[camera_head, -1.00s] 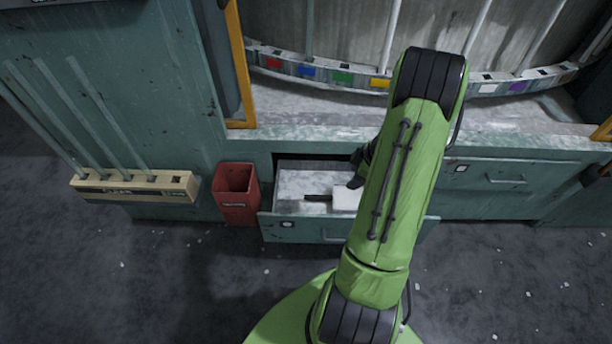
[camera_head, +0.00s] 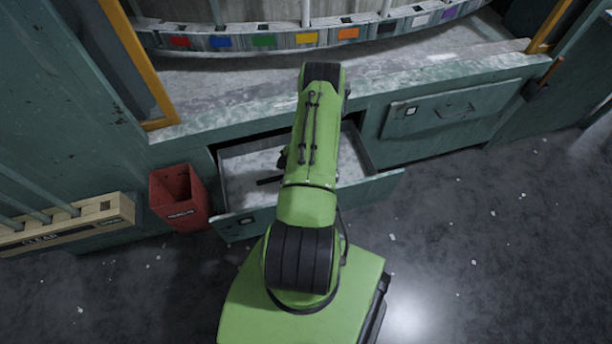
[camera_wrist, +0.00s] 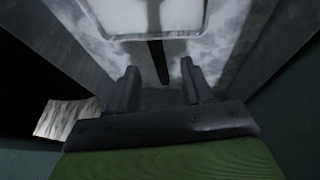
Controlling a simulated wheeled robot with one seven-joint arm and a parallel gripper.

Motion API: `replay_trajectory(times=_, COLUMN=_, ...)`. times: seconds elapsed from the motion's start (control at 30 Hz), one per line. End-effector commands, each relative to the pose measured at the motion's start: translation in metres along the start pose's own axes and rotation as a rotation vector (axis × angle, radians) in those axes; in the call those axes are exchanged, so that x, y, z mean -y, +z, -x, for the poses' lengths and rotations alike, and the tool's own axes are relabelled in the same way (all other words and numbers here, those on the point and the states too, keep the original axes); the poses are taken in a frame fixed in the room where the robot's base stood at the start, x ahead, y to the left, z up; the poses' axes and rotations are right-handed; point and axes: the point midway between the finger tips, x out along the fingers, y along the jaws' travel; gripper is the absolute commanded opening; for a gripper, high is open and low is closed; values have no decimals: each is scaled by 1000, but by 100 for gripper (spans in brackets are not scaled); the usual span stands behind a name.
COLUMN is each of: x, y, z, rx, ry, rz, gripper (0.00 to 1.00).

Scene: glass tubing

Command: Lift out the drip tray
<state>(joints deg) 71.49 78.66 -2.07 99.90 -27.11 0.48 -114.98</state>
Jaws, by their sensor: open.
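The drip tray (camera_wrist: 145,16) shows in the wrist view as a pale, flat pan with a light rim, lying in the open drawer (camera_head: 240,224). Its dark handle (camera_wrist: 158,62) points back toward my gripper (camera_wrist: 160,70). My gripper is open, with one finger on each side of the handle's line. I cannot tell whether the handle is at fingertip depth; no contact is clear. In the head view, the dark handle (camera_head: 268,181) shows left of my green arm. My arm hides the pan there and most of my gripper.
The drawer walls stand close around the tray. A red bin (camera_head: 178,198) is left of the drawer. A closed drawer (camera_head: 450,110) is to the right. A ledge with coloured labels (camera_head: 263,41) runs above. A beige rack (camera_head: 70,225) is at the left.

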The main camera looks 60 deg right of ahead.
Motion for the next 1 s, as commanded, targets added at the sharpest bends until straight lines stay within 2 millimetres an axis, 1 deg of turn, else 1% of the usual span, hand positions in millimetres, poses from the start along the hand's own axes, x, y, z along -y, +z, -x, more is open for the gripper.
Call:
replay_trajectory(times=0.13, x=-1, y=1, z=-16, rx=1, ry=0, rz=0, gripper=51)
replay_trajectory(times=0.3, x=-2, y=2, z=-49, rx=-1, ry=0, rz=1, gripper=51)
replay_trajectory(times=0.33, x=-2, y=3, z=-53, rx=0, ry=-1, rz=0, gripper=51)
replay_trajectory(times=0.4, x=-3, y=2, z=-56, rx=1, ry=1, rz=0, gripper=51)
replay_trajectory(times=0.53, x=-3, y=2, z=-54, rx=1, ry=1, rz=0, gripper=51)
replay_trajectory(times=0.57, x=-3, y=1, z=-54, rx=1, ry=1, rz=0, gripper=49)
replay_trajectory(times=0.7, x=-3, y=1, z=-53, rx=1, ry=0, rz=0, gripper=28)
replay_trajectory(times=0.87, x=-3, y=1, z=-53, rx=1, ry=0, rz=0, gripper=3)
replay_trajectory(times=0.9, x=-3, y=1, z=-53, rx=1, ry=0, rz=0, gripper=0)
replay_trajectory(times=1.0, x=-3, y=2, z=-53, rx=1, ry=0, rz=0, gripper=0)
